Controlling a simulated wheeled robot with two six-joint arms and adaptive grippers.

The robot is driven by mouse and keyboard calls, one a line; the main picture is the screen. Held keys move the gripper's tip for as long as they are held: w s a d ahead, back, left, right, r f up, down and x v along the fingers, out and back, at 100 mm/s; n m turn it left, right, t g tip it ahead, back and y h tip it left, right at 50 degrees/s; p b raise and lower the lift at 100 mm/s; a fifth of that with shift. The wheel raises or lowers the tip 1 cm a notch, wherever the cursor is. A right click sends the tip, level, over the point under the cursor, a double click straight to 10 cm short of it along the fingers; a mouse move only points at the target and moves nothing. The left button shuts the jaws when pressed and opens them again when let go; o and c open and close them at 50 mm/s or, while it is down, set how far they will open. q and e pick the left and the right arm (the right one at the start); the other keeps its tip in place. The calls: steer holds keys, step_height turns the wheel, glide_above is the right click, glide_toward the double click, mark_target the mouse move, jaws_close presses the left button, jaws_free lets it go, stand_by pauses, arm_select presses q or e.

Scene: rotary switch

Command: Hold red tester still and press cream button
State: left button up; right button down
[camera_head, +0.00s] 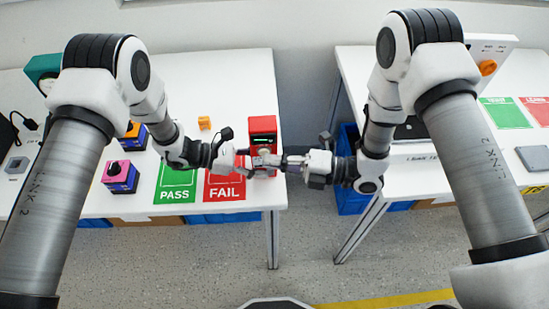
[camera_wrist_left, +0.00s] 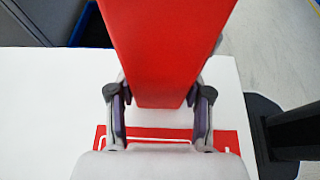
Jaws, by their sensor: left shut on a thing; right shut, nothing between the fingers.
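The red tester (camera_head: 263,124) stands upright near the right edge of the left table, with a dark, faintly green-lit display on its face. My left gripper (camera_head: 256,163) is shut on the tester's lower part. In the left wrist view the tester's red body (camera_wrist_left: 168,45) lies between the two fingers of my left gripper (camera_wrist_left: 160,112). My right gripper (camera_head: 284,161) is shut and empty, its tips pointing left at the tester's lower front. Whether the right tips touch the tester cannot be told.
A green PASS mat (camera_head: 175,184) and a red FAIL mat (camera_head: 225,187) lie left of the tester. An orange block (camera_head: 204,123) and pink-topped and orange-topped boxes (camera_head: 120,177) (camera_head: 133,136) are further left. A floor gap separates this table from the right table (camera_head: 362,72).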

arm_select(q)
steer(key=shift+a, duration=0.1)
arm_select(e)
steer(key=shift+w+a, duration=0.1)
steer(key=shift+w, duration=0.05)
arm_select(q)
steer(key=shift+o, duration=0.3)
arm_select(e)
steer(key=shift+w, duration=1)
arm_select(q)
steer(key=shift+s, duration=0.1)
steer(key=shift+c, duration=0.3)
arm_select(e)
steer(key=s+d, duration=0.6)
steer(key=d, duration=0.3)
steer(key=shift+s+d, duration=0.25)
steer(key=shift+d, duration=0.15)
